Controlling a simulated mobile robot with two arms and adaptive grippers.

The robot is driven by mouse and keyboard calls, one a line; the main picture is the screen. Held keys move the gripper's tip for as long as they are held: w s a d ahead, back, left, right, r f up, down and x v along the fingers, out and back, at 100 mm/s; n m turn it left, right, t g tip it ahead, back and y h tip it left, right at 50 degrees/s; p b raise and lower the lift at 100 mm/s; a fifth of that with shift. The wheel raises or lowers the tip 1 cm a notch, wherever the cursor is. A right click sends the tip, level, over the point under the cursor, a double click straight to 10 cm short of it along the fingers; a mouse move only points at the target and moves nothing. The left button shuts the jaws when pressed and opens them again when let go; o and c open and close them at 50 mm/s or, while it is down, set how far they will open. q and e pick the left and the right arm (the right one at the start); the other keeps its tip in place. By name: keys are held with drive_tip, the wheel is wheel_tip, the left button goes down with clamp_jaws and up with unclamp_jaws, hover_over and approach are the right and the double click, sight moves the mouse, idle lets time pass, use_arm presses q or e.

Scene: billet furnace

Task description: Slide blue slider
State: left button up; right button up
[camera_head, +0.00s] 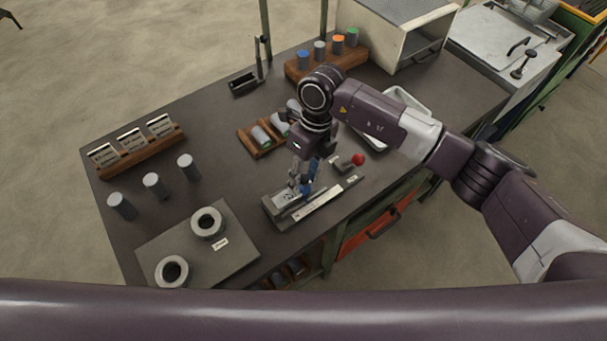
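The blue slider (306,188) sits on a grey metal fixture (318,204) near the front edge of the dark workbench. The fixture has a long light scale strip along its front side. My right gripper (303,184) points down over the fixture, with its fingertips at the blue slider. The fingers partly cover the slider, and I cannot tell whether they grip it or only touch it. A red ball knob (358,159) stands just behind the right end of the fixture. My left gripper is not in view; a dark arm link of mine crosses the bottom.
Left of the fixture is a plate (184,258) with two rings. Several grey cylinders (153,183) stand further left. A wooden block with coloured-top cylinders (327,63) and a beige box stand at the back.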

drive_tip(key=shift+c, duration=0.5)
clamp_jaws()
drive_tip(key=shift+w+d+f+b, duration=0.15)
drive_tip(key=shift+w+d+b, duration=0.15)
drive_tip(key=shift+b, duration=0.15)
drive_tip(key=shift+w+d+b, duration=0.65)
drive_tip(key=shift+d+b, duration=0.1)
drive_tip(key=shift+d, duration=0.1)
drive_tip(key=shift+w+d, duration=0.15)
drive_tip(key=shift+d, duration=0.1)
drive_tip(key=shift+r, duration=0.2)
drive_tip(key=shift+o, duration=0.5)
unclamp_jaws()
drive_tip(key=shift+d, duration=0.1)
